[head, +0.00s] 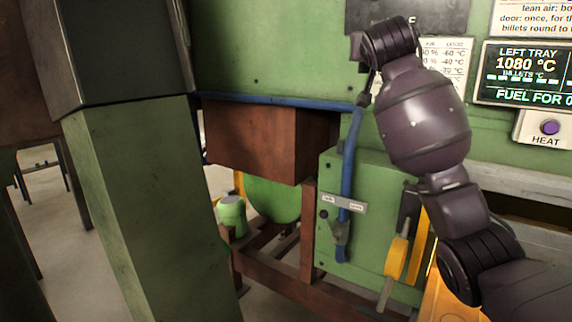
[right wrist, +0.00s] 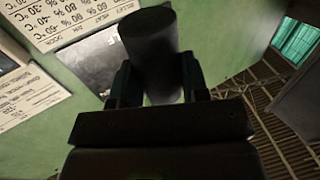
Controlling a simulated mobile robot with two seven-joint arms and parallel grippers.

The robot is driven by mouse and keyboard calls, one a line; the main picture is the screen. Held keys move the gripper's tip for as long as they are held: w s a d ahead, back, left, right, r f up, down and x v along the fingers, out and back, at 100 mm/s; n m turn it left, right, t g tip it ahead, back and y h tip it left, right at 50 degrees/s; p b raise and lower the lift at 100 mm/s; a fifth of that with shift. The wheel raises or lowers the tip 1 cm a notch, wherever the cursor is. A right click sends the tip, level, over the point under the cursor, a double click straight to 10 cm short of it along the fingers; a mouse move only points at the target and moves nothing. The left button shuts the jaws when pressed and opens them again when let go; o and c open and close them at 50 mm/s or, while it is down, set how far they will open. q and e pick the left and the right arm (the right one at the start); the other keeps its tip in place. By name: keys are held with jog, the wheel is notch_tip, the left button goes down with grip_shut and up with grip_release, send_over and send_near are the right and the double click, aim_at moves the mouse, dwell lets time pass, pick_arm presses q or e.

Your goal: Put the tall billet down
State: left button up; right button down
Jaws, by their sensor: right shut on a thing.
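The tall billet (right wrist: 150,38) is a dark grey cylinder. In the right wrist view it stands out past the fingers of my right gripper (right wrist: 157,78), which is shut on it, one finger on each side. Its lower part is partly hidden between the fingers and behind the gripper body. In the head view my right arm rises from the lower right in front of the green furnace wall; the billet cannot be made out there. My left gripper is not in view.
A green post (head: 150,200) stands at the left. A brown box (head: 265,135) and blue pipe (head: 350,165) are on the furnace front. A yellow lever (head: 396,258) sits low by my arm. A display (head: 525,72) reads LEFT TRAY 1080 °C, above a purple HEAT button (head: 550,127).

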jog(key=s+d+f, duration=0.1)
jog(key=s+f, duration=0.8)
jog(key=f, duration=0.7)
jog(key=s+d+f+y, duration=0.1)
jog(key=s+f, duration=0.7)
jog(key=f, duration=0.8)
jog(key=s+d+f+n, duration=0.1)
jog(key=s+f, duration=0.8)
jog(key=f, duration=0.7)
jog(key=shift+s+f+y, duration=0.25)
jog(key=shift+s+y, duration=0.05)
jog(key=shift+y, duration=0.1)
jog(key=shift+d, duration=0.15)
